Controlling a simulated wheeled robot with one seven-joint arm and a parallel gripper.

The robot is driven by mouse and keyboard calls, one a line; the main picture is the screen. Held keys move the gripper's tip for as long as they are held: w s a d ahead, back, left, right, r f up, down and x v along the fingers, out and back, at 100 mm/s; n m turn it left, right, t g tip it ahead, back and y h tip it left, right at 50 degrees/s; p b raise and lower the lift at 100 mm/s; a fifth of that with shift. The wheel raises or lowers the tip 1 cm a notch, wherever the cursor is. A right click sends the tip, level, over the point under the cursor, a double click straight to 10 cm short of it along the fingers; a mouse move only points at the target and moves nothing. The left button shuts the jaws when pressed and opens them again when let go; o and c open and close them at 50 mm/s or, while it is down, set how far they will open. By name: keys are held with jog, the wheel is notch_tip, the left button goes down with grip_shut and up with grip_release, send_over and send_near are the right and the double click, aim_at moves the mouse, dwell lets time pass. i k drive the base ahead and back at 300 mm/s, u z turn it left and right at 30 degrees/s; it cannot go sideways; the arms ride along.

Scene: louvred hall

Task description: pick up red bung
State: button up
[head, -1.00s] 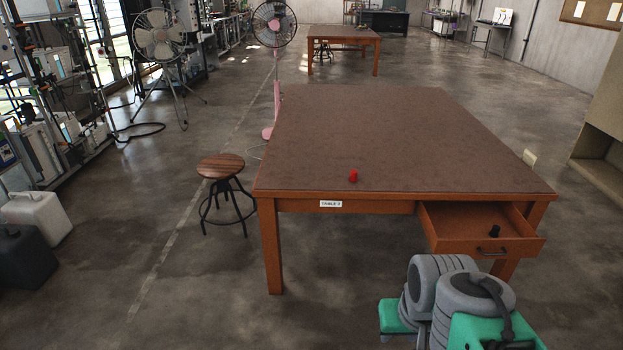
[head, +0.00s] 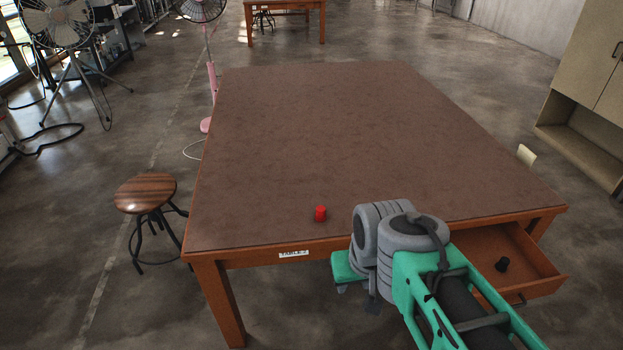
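The red bung (head: 320,213) is a small red cylinder standing upright on the brown table top (head: 330,130), close to its front edge, in the head view. My arm, green with grey joints, reaches up from the lower right to the table's front edge. Its end, with what seems to be my gripper (head: 358,295), hangs in front of the table edge, right of and below the bung in the picture. It is apart from the bung. The fingers are small and partly hidden by my arm, so I cannot tell whether they are open or shut.
An open drawer (head: 485,250) juts from the table's front right, holding a small black object (head: 502,264). A wooden stool (head: 146,193) stands left of the table. A pink fan (head: 210,80) stands behind it. The table top is otherwise clear.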

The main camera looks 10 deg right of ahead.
aim_at(321, 216)
jog(key=i, duration=1.05)
jog(key=u, duration=1.6)
